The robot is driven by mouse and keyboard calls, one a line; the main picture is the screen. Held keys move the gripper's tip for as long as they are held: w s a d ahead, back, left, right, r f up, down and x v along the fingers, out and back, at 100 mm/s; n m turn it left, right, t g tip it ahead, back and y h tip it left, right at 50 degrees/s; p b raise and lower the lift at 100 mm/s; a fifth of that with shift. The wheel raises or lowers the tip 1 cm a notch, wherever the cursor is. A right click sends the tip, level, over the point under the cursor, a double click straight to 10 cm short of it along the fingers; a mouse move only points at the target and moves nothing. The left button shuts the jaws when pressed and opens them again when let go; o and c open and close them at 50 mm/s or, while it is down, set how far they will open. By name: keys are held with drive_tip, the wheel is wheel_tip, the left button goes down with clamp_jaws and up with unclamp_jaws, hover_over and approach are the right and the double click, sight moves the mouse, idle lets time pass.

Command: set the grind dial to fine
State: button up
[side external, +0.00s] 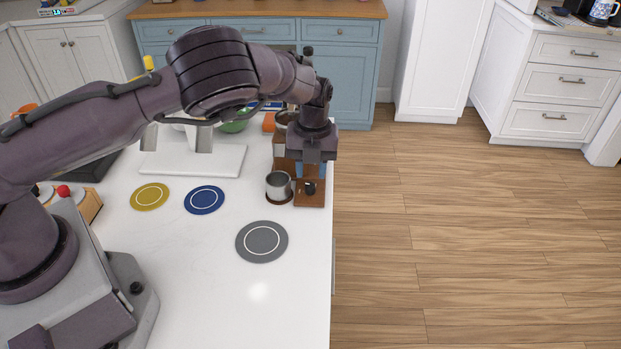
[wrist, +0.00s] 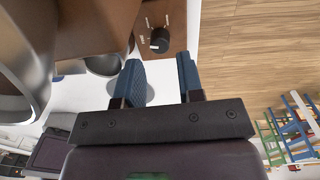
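The grinder is a brown unit (side external: 285,152) near the counter's right edge. Its black round dial (side external: 310,188) sits on the brown base plate at the front; in the wrist view the dial (wrist: 159,42) lies just beyond the fingertips, with small pale marks around it. I cannot read its setting. My gripper (side external: 309,172) points down above the dial, partly hiding the grinder. In the wrist view its two blue fingers (wrist: 160,68) are apart, with nothing between them and the dial outside them.
A metal cup (side external: 278,184) stands left of the dial, close to my gripper. Grey (side external: 262,242), blue (side external: 204,200) and yellow (side external: 150,197) round mats lie on the white counter (side external: 200,290). The counter's right edge drops to the wooden floor (side external: 460,230).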

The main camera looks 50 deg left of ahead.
sight(310, 185)
wheel_tip(310, 185, up, 9)
drive_tip(key=shift+w+d, duration=0.1)
idle(0.4)
drive_tip(key=f+m, duration=0.2)
drive_tip(key=f, duration=0.2)
drive_tip(key=f+m, duration=0.2)
drive_tip(key=f, duration=0.2)
drive_tip(key=f+m, duration=0.2)
drive_tip(key=f, duration=0.3)
drive_tip(key=shift+s+a+f+h, duration=0.1)
drive_tip(key=shift+s+a+h, duration=0.1)
drive_tip(key=shift+h, duration=0.1)
drive_tip(key=shift+c, duration=0.5)
